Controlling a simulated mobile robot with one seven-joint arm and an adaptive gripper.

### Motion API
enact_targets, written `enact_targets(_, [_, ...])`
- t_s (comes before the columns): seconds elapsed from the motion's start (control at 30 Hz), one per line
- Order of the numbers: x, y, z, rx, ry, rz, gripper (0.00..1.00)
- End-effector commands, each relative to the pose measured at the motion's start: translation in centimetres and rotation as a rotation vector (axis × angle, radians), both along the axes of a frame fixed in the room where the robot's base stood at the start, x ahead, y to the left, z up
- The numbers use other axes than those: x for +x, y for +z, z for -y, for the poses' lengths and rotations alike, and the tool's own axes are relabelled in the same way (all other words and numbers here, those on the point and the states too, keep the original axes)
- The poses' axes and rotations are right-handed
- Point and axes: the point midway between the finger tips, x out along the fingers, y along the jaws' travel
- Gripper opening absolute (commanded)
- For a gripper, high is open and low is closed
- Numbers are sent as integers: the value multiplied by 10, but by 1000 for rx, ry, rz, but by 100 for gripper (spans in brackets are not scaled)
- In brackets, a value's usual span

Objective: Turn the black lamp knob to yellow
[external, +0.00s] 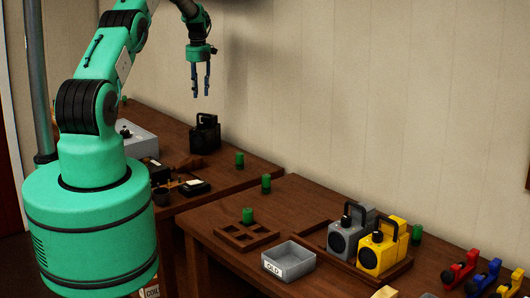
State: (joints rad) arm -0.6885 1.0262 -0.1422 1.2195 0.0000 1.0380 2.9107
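A black lamp (205,137) with a handle on top stands on the far wooden table, near the wall. Its knob is too small and dark to make out, so its setting cannot be told. My gripper (201,94) hangs above the black lamp, fingers pointing down. The two fingers are apart with nothing between them, and there is clear space between the fingertips and the lamp's handle.
Grey (349,238) and yellow (378,252) lamps stand in a wooden tray on the nearer table. A grey bin (289,262) sits left of them. Several green cylinders stand around. A grey box (138,140) is left of the black lamp.

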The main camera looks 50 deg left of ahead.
Motion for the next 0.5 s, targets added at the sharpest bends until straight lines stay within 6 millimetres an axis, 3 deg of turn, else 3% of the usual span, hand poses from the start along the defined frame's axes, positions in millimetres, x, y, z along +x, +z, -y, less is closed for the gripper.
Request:
enact_targets(0.27, [0,-9,0,-1,1,-1,31])
enact_targets(0.5, [-1,-36,1,-2,1,-2,31])
